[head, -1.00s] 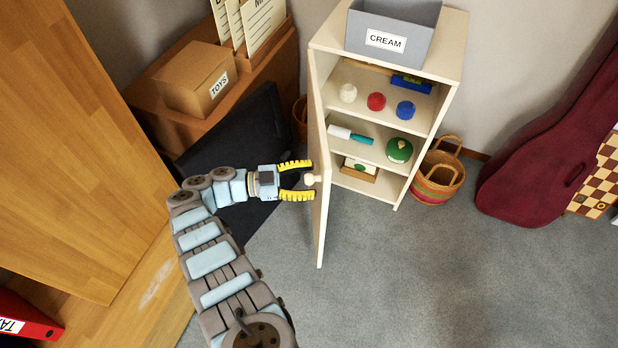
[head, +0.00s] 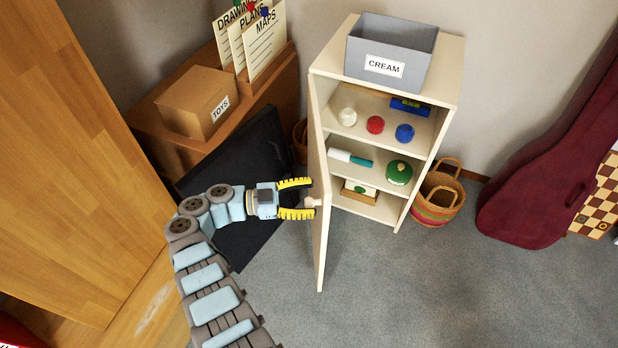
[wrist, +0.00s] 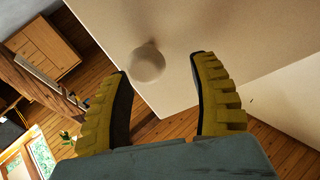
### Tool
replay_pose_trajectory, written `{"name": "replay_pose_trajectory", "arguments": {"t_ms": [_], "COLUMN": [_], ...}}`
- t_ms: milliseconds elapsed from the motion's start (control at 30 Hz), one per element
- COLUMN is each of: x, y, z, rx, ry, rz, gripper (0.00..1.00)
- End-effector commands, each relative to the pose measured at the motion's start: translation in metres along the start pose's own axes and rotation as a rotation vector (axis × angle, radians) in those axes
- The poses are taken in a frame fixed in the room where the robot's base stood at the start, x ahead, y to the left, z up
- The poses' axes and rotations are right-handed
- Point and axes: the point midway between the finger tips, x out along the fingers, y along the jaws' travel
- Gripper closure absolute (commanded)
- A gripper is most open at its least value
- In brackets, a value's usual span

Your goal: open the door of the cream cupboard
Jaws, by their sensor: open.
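The cream cupboard (head: 445,100) stands against the wall, with its shelves showing. Its door (head: 321,215) is swung wide open on the left side and points out into the room. The round pale knob (head: 311,202) is on the door's left-hand face. My gripper (head: 311,197) is open, with its yellow fingers at the knob. In the wrist view the knob (wrist: 148,64) shows just beyond the gap between the fingertips (wrist: 160,66), nearer the left finger. The fingers are not closed on it.
A grey bin labelled CREAM (head: 385,65) sits on the cupboard top. Several small items stand on the shelves. A woven basket (head: 437,197) and a dark red instrument case (head: 540,185) stand to the right. Grey floor (head: 420,290) in front is clear. A dark panel (head: 250,150) leans behind my arm.

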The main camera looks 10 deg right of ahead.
Motion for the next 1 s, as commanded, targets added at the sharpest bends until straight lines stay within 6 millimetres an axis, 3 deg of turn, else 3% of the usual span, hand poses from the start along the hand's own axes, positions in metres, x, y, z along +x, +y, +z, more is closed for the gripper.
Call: {"name": "replay_pose_trajectory", "arguments": {"t_ms": [600,1000], "x": [0.001,0.001], "y": [-0.017,-0.019], "z": [-0.065,-0.076], "rx": [0.003,0.001], "ry": [0.0,0.001], "rz": [0.001,0.001], "gripper": [0.38,0.38]}}
